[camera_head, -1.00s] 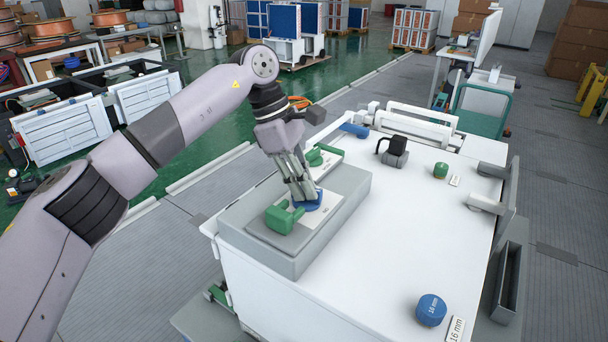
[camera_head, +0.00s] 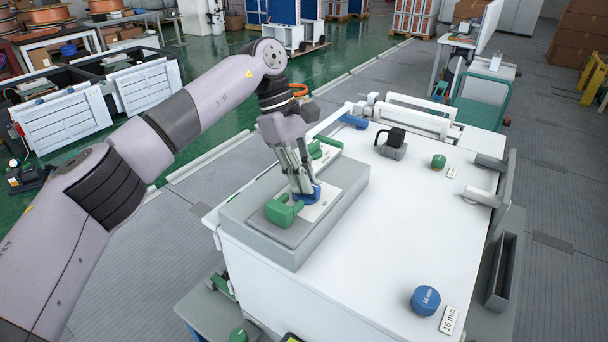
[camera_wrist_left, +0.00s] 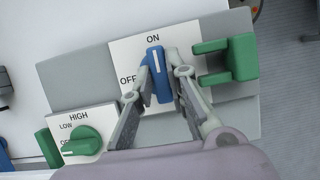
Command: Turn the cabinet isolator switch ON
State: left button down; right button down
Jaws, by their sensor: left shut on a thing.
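The isolator switch is a blue handle (camera_wrist_left: 157,61) on a white plate marked ON and OFF (camera_wrist_left: 127,50). Its white line points up toward the ON mark, with OFF to its left in the left wrist view. My left gripper (camera_wrist_left: 163,62) is shut on the blue handle, a finger on each side. In the head view the blue handle (camera_head: 308,195) shows under my left gripper (camera_head: 303,190), partly hidden by the fingers. The switch sits on a grey box (camera_head: 343,205) at the edge of the white cabinet top. My right gripper is not in view.
A green bracket (camera_wrist_left: 230,60) stands right beside the switch. A green knob (camera_wrist_left: 82,145) marked HIGH and LOW is on a neighbouring plate. A blue 16 mm cap (camera_head: 425,300), a black-and-grey part (camera_head: 393,147) and a green cap (camera_head: 438,161) lie on the white top, otherwise largely clear.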

pick_arm(q)
jog(key=c, duration=1.6)
grip_release()
jog(key=shift+o, duration=0.2)
jog(key=shift+r, duration=0.1)
jog(key=v, duration=1.2)
